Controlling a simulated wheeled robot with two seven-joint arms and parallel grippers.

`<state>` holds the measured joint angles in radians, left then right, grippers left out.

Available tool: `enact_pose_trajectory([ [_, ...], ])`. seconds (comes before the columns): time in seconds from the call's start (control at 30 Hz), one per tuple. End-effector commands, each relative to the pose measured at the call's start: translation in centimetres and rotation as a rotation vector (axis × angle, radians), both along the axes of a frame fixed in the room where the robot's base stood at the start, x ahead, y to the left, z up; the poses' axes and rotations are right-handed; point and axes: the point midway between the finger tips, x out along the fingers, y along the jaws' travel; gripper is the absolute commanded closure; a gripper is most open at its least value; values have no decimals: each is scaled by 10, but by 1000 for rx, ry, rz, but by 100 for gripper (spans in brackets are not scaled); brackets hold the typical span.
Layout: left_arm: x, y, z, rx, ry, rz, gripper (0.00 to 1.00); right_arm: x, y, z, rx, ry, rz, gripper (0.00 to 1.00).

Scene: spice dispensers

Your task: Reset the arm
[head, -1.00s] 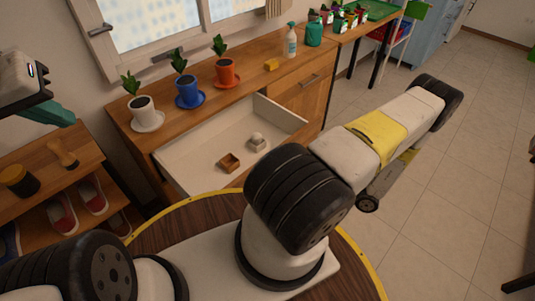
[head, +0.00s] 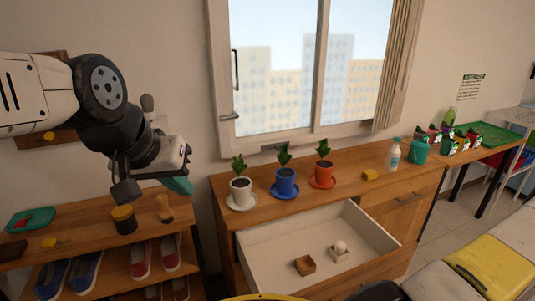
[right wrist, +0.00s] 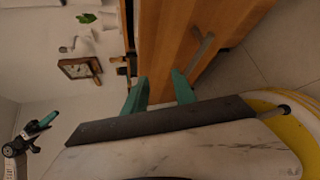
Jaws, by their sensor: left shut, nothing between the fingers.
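My left gripper (head: 180,184) has teal fingertips and hangs at the left, in front of the wall above the shelf unit. It is shut and empty. It also shows small at the left of the right wrist view (right wrist: 47,121). My right gripper (right wrist: 160,75) shows two teal fingers apart with nothing between them, in front of a wooden cabinet front. In the head view only part of my right arm shows at the lower right, and its gripper is out of sight.
The white drawer (head: 262,250) stands open, holding a small brown box (head: 305,265) and a white item (head: 339,251). Potted plants in white (head: 241,190), blue (head: 286,182) and red (head: 322,174) pots line the counter. The shelf (head: 75,243) with a jar (head: 124,219) is left.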

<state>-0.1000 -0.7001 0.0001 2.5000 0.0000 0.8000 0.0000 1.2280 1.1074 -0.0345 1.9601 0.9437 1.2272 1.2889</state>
Motion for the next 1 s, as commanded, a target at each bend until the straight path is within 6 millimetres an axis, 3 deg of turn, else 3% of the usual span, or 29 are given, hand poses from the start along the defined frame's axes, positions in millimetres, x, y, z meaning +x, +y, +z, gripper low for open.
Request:
enact_pose_trajectory([
  [0.03,0,0,0,0,0,0,100,12,3,24,-90,-61,103,67],
  [0.2,0,0,0,0,0,0,100,36,25,91,-366,-296,452,67],
  [0.5,0,0,0,0,0,0,100,54,79,202,-788,-778,1065,67],
  [0.77,0,0,0,0,0,0,100,44,128,286,-1106,-1253,1582,67],
  [1.0,0,0,0,0,0,0,100,19,166,353,-1387,-1718,2027,67],
])
